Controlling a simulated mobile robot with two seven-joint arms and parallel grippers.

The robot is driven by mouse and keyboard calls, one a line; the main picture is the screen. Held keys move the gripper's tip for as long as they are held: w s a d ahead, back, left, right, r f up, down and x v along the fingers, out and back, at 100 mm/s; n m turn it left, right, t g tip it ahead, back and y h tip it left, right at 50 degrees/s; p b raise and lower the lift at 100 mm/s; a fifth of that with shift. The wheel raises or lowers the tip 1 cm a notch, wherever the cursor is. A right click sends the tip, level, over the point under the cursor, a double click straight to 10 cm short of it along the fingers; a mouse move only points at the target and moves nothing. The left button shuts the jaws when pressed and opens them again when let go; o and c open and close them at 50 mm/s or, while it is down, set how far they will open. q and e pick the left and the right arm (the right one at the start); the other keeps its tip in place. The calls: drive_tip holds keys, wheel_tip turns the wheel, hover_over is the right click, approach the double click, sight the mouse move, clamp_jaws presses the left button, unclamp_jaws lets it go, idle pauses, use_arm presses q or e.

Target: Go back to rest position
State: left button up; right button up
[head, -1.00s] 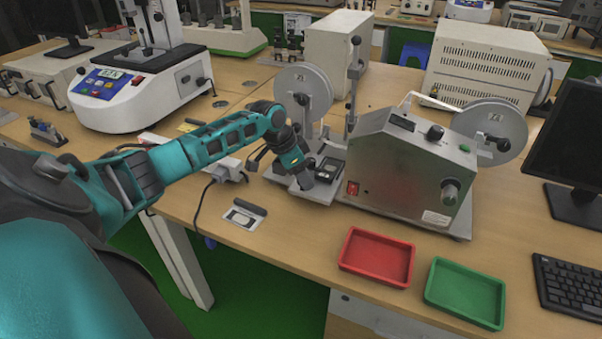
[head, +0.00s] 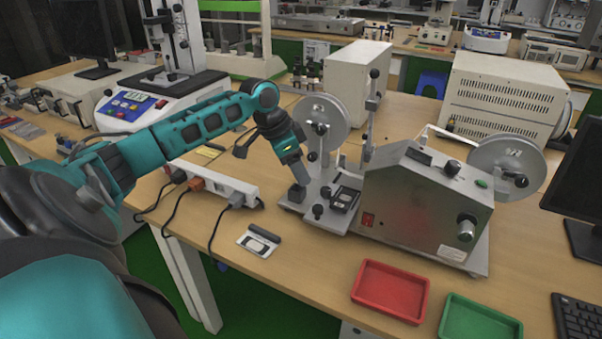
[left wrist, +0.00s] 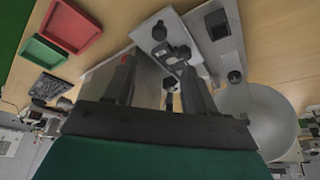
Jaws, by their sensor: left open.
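My left arm is teal and comes in from the left in the head view. Its gripper (head: 298,194) points down in front of the left end of the grey test machine (head: 425,212). In the left wrist view the two dark fingers stand apart with a gap between them, and the gripper (left wrist: 158,75) is open with nothing seen held. The machine's base plate carries a dark block-like holder (head: 345,197), to the right of the gripper. I cannot tell from the head view how high the fingertips are above the plate. My right gripper is in neither view.
A white power strip (head: 222,182) with cables and a small flat device (head: 258,241) lie near the front edge. A red tray (head: 392,291) and a green tray (head: 480,320) sit front right. A reel (head: 320,124), monitor (head: 578,190) and white boxy equipment (head: 505,100) stand around.

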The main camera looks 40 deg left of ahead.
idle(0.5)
use_arm(q)
drive_tip(key=shift+m+g, duration=0.8)
drive_tip(key=shift+m, duration=0.1)
drive_tip(key=s+d+f, duration=0.3)
drive_tip(key=d+f, duration=0.1)
drive_tip(key=d, duration=0.1)
drive_tip(key=s+d+f, duration=0.2)
drive_tip(key=d+f, duration=0.3)
drive_tip(key=s+d+f, duration=0.3)
drive_tip(key=d+f, duration=0.1)
drive_tip(key=d, duration=0.2)
drive_tip(key=shift+s+d+f, duration=0.1)
drive_tip(key=shift+s+f, duration=0.05)
drive_tip(key=shift+s, duration=0.2)
drive_tip(key=s+d+r+n+t+y, duration=0.1)
drive_tip(key=s+d+n, duration=0.25)
drive_tip(key=s, duration=0.45)
drive_tip(key=s+d+r+n+y, duration=0.1)
drive_tip(key=s+d+n, duration=0.1)
drive_tip(key=s+d, duration=0.4)
drive_tip(key=w+d+f+t+h, duration=0.2)
drive_tip(key=w+f+t, duration=0.4)
drive_tip(key=f, duration=0.3)
drive_tip(key=shift+w+f+m+t, duration=0.15)
drive_tip(key=shift+m+t, duration=0.3)
drive_tip(key=shift+t, duration=0.25)
drive_tip(key=shift+d, duration=0.1)
